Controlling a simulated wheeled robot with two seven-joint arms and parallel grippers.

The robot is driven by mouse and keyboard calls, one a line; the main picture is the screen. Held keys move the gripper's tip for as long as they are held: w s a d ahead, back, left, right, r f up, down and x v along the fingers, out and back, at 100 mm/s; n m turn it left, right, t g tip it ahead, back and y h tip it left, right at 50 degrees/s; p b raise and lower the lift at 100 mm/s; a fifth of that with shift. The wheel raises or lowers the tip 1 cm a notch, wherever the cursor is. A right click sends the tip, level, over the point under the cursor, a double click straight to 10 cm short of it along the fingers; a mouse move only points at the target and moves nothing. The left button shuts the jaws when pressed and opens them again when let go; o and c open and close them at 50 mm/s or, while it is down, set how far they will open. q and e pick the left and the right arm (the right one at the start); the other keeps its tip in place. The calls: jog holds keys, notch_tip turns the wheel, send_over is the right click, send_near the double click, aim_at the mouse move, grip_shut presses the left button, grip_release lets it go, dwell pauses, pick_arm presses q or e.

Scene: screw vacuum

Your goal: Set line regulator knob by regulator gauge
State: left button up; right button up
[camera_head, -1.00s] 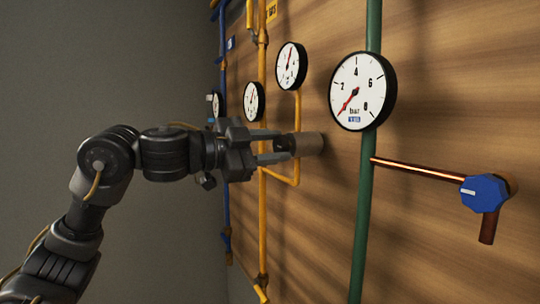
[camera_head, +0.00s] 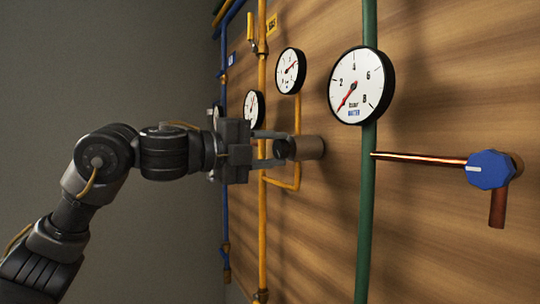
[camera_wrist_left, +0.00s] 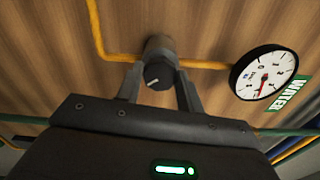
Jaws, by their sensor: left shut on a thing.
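The regulator knob (camera_head: 285,148) is small and black, on the front end of a grey-brown cylinder (camera_head: 309,147) standing out from the wooden wall. My left gripper (camera_head: 275,149) is shut on the knob, one finger on either side. In the left wrist view the knob (camera_wrist_left: 156,76) shows a light pointer mark between the fingertips (camera_wrist_left: 157,84). The regulator gauge (camera_head: 290,71) is white with a black rim, above the cylinder on the yellow pipe. Its red needle points to the upper right; its numbers are too small to read. My right gripper is out of view.
A larger water gauge (camera_head: 361,86) hangs on the green pipe (camera_head: 365,210), its needle low at the left. A blue knob (camera_head: 490,169) sits on a copper pipe at the right. Another gauge (camera_head: 254,108) is partly behind my gripper. Yellow pipe (camera_head: 281,185) runs below the cylinder.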

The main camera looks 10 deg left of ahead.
pick_arm(q)
jog(key=shift+f+m, duration=0.15)
jog(key=shift+m, duration=0.55)
jog(key=o, duration=1)
jog(key=shift+d, duration=0.1)
